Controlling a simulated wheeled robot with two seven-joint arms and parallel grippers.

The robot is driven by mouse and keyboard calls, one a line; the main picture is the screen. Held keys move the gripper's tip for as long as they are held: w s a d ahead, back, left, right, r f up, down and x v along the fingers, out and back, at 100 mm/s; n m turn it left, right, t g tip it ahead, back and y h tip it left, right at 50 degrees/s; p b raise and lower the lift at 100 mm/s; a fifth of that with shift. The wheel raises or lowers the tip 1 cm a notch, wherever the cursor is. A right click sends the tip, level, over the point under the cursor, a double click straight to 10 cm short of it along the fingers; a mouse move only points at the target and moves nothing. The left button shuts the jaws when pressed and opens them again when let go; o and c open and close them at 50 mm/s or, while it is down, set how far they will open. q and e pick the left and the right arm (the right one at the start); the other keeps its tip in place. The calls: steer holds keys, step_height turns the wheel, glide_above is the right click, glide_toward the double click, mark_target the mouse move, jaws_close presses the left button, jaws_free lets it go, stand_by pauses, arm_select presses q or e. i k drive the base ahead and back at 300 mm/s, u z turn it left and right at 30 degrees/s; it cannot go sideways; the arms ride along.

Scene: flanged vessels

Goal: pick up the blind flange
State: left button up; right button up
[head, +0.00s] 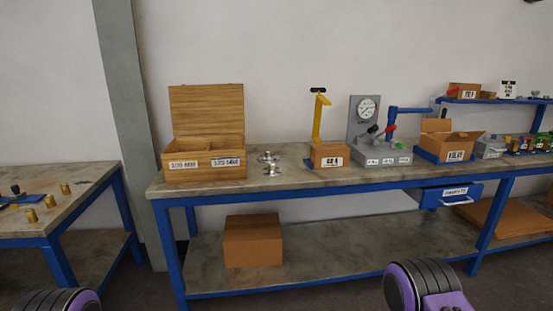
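A small silver flanged piece (269,163) stands upright on the workbench, with a wide disc at its top and another at its base. Purple and black parts of my arms show at the bottom left and bottom right, well short of the bench. Neither gripper's fingers are in view.
A wooden open-lidded box (205,143) stands left of the silver pieces. A small cardboard box (328,154), a yellow stand (320,115) and a grey gauge unit (378,140) stand right. A brown carton (253,241) sits on the lower shelf.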

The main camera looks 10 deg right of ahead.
mark_target(272, 171)
steer(key=z, duration=0.55)
steer(key=i, duration=1.65)
steer(key=u, duration=0.6)
